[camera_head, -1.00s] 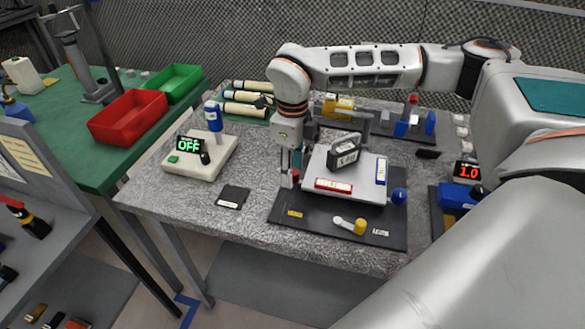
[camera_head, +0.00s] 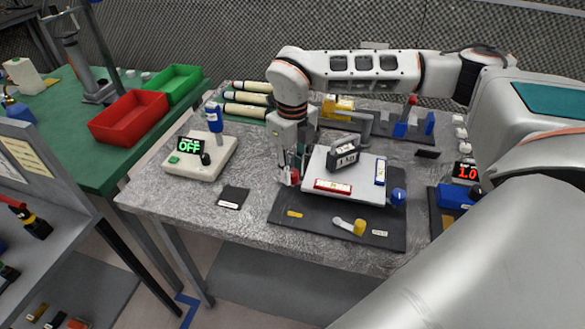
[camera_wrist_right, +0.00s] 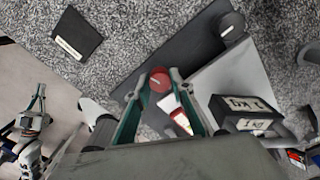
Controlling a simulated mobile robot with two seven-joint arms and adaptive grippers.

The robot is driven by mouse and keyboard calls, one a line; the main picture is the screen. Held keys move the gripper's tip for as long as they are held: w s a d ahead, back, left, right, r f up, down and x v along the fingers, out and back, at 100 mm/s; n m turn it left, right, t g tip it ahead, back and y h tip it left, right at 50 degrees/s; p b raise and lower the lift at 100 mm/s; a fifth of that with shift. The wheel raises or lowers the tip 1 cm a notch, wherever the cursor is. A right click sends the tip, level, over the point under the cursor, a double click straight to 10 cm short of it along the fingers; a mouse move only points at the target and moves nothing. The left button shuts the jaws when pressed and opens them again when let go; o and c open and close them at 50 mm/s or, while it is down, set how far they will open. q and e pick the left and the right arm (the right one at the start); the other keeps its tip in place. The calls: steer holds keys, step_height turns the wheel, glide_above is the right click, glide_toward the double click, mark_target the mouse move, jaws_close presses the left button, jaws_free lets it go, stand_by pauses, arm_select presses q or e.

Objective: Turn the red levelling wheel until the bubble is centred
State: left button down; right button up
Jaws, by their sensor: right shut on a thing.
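The red levelling wheel (camera_head: 295,176) is at the left corner of a white plate (camera_head: 318,160) on a dark base. My right gripper (camera_head: 289,178) points down at it; in the right wrist view its fingertips are shut on the wheel (camera_wrist_right: 160,81), one on each side. A red-framed level vial (camera_head: 332,187) lies along the plate's front edge and a blue-framed one (camera_head: 381,171) along its right side. The bubbles are too small to read. A mechanism that looks like my left gripper (camera_wrist_right: 32,120) shows small in the right wrist view; its jaws are unclear.
A dark 1 KG weight (camera_head: 343,155) stands on the plate, right of my gripper. A blue wheel (camera_head: 398,196) is at the plate's right corner. A yellow-ended lever (camera_head: 350,226) is on the base's front. A black card (camera_head: 233,197) and an OFF display box (camera_head: 205,163) lie left.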

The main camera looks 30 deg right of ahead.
mark_target(292, 173)
stand_by(0.3)
steer(key=o, duration=1.1)
steer(key=shift+r, duration=4.05)
